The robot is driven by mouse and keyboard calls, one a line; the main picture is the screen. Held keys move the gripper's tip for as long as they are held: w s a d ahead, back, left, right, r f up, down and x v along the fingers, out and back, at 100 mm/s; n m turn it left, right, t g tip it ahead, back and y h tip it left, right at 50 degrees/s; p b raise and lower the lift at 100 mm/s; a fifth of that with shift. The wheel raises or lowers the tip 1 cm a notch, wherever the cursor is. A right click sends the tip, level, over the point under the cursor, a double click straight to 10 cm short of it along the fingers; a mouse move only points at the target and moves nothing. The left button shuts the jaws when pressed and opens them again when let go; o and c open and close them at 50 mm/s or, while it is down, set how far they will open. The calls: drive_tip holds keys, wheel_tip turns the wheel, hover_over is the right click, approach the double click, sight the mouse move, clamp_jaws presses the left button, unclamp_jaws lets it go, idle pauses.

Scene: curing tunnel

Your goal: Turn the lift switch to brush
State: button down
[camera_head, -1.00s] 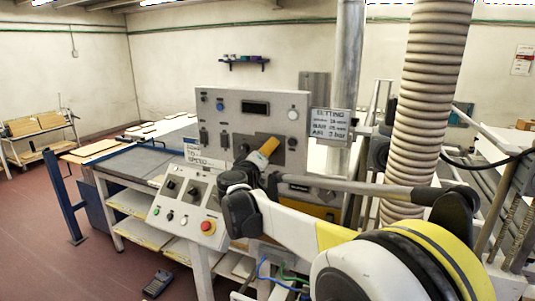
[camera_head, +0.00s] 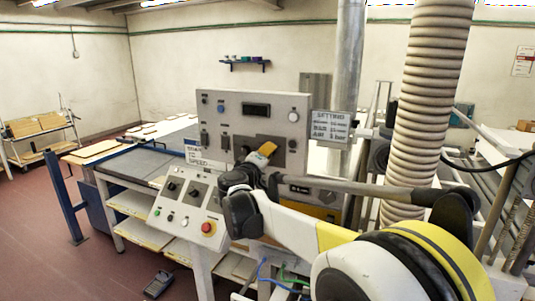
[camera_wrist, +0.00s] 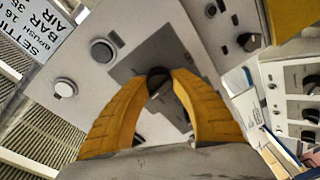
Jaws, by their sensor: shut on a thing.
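The control panel (camera_head: 225,112) is a grey upright plate with a dark display, knobs and switches. In the wrist view, a round dark knob (camera_wrist: 158,80) sits on a dark grey plate (camera_wrist: 150,50) of the panel, taken to be the lift switch. My gripper (camera_wrist: 160,84) has its two yellow fingers shut on this knob from both sides. In the head view my gripper (camera_head: 265,150) reaches the panel's lower middle and hides the knob. I cannot read any label for the knob's positions.
A sloped control box (camera_head: 188,205) with a red button (camera_head: 207,227) stands in front of the panel at lower left. A settings sign (camera_head: 330,126) hangs at the panel's right. A ribbed hose (camera_head: 412,100) rises at the right, near my arm.

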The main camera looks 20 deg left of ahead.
drive_tip(key=n+p, duration=0.1)
drive_tip(key=n, duration=0.3)
drive_tip(key=shift+r, duration=0.1)
drive_tip(key=n+p, duration=0.1)
drive_tip(key=n, duration=0.3)
drive_tip(key=shift+n+g+h, duration=0.3)
drive_tip(key=shift+g, duration=0.1)
idle(0.4)
drive_tip(key=c, duration=1)
unclamp_jaws()
drive_tip(key=shift+s, duration=0.1)
drive_tip(key=s, duration=0.7)
drive_tip(key=s+r, duration=0.1)
drive_tip(key=s, duration=0.3)
drive_tip(key=shift+s+a, duration=0.15)
drive_tip(key=shift+s, duration=0.2)
